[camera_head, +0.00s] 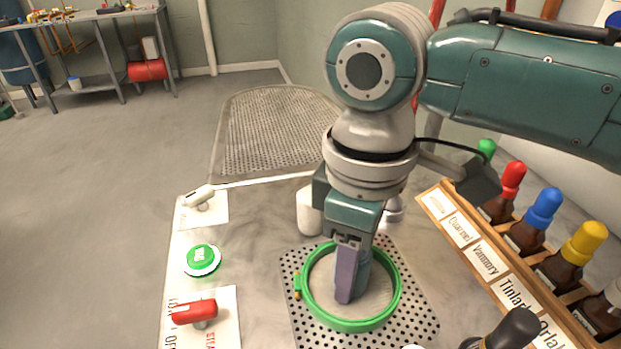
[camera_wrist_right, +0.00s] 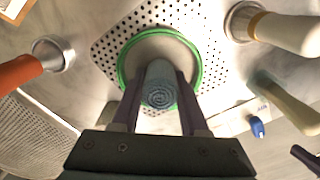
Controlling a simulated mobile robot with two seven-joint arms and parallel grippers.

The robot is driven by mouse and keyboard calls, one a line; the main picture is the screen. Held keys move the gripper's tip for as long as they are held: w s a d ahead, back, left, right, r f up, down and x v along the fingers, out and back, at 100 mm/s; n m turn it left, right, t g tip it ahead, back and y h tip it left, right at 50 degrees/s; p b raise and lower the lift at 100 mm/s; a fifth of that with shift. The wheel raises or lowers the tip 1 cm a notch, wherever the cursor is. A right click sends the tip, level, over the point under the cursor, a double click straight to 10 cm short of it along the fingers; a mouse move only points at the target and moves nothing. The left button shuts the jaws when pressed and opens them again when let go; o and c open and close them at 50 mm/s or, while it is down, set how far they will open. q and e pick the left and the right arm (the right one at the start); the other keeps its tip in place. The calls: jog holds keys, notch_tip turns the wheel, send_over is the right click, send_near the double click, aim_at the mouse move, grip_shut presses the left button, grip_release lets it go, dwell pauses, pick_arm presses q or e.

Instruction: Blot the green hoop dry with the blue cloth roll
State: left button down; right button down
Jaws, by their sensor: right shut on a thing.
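The green hoop (camera_head: 398,302) lies flat on a perforated metal plate (camera_head: 420,322), with pale material inside the ring. It also shows in the right wrist view (camera_wrist_right: 122,72). My right gripper (camera_head: 347,293) points down over the inside of the hoop. In the right wrist view its fingers are shut on the blue cloth roll (camera_wrist_right: 160,94), whose spiral end faces the camera. The roll's far end is over the pale inside of the hoop; I cannot tell whether it touches. In the head view the fingers mostly hide the roll. My left gripper is not in view.
A rack (camera_head: 462,229) of bottles with coloured caps stands at right. A white cylinder (camera_head: 309,212) stands behind the hoop. A green button (camera_head: 202,259), a red handle (camera_head: 194,311) and a pale lever (camera_head: 198,196) are at left. A black knob (camera_head: 513,328) stands front right.

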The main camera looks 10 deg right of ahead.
dwell(0.5)
jog(key=shift+f+p, duration=0.15)
jog(key=shift+p, duration=0.2)
dwell(0.7)
notch_tip(320, 180, up, 4)
jog(key=p, duration=0.4)
jog(key=shift+f, duration=0.1)
notch_tip(320, 180, up, 4)
jog(key=p, duration=0.4)
jog(key=shift+f, duration=0.25)
jog(key=shift+f, duration=0.2)
